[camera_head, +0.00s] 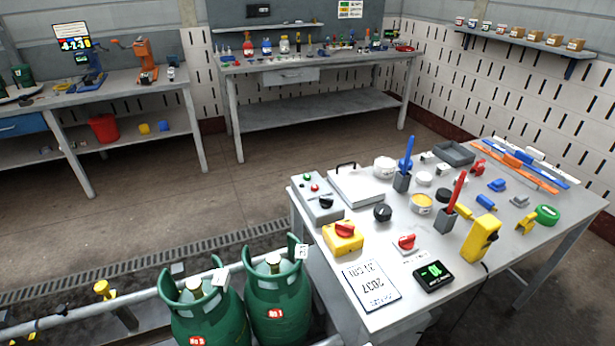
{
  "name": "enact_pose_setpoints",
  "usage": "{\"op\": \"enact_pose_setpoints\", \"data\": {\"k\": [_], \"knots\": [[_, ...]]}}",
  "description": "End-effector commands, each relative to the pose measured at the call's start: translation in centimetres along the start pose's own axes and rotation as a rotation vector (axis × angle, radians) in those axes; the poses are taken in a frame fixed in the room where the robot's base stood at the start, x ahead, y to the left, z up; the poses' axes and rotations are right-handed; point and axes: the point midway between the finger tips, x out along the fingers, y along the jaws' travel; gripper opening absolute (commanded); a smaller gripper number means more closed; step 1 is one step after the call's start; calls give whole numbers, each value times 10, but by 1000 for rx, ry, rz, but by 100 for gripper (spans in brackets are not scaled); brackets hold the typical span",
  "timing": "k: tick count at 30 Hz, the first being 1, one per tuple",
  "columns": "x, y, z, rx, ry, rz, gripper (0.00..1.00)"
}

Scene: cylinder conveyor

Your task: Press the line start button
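A grey control box (319,206) sits at the left corner of the near table. On its top are a green button (307,177), a red button (315,188) and a black knob (326,201). No label is readable there, so I cannot tell for certain which is the line start button; the green one looks uncovered. A yellow box with a red rotary switch (343,229) stands just in front of the grey box. My gripper is not in view.
Green gas cylinders (277,302) stand on the conveyor at the left of the table (398,300), close to its edge. A white box with a black handle (356,186) is beside the control box. Tools and parts crowd the tabletop. Open floor lies behind, before the rear benches.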

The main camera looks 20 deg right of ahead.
Motion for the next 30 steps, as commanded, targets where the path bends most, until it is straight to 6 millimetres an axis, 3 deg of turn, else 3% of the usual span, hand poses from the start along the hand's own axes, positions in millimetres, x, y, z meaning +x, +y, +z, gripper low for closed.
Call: {"op": "enact_pose_setpoints", "data": {"k": [1, 5, 30], "knots": [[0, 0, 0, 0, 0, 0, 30], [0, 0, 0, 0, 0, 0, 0], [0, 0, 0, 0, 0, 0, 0]]}}
